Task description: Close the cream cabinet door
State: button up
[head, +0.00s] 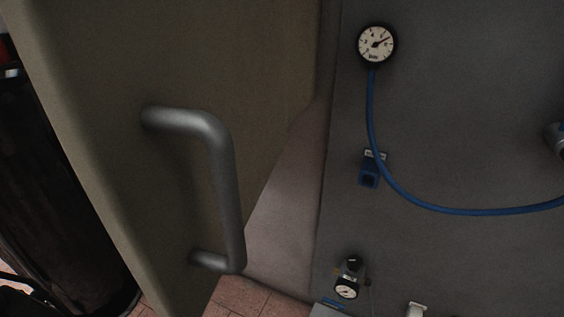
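The cream cabinet door (90,60) fills the left and upper middle of the head view. It stands open, swung out toward me at an angle. A grey metal bar handle (226,180) is fixed upright on its face, bent in at both ends. Right of the door's edge a pale, dim surface (285,215) shows. My gripper is not in the head view, and nothing touches the handle.
A grey panel (460,120) stands to the right with a round gauge (376,44), a blue hose (440,207) and a smaller gauge (346,288) low down. A dark object (50,190) stands left of the door. Reddish floor tiles (240,297) show below.

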aim_at(171, 118)
jog(key=k+l, duration=0.15)
jog(key=l, duration=0.15)
jog(key=k+l+z, duration=0.1)
jog(key=l, duration=0.2)
jog(key=k+l+z, duration=0.1)
jog(key=k+l, duration=0.25)
jog(key=l, duration=0.25)
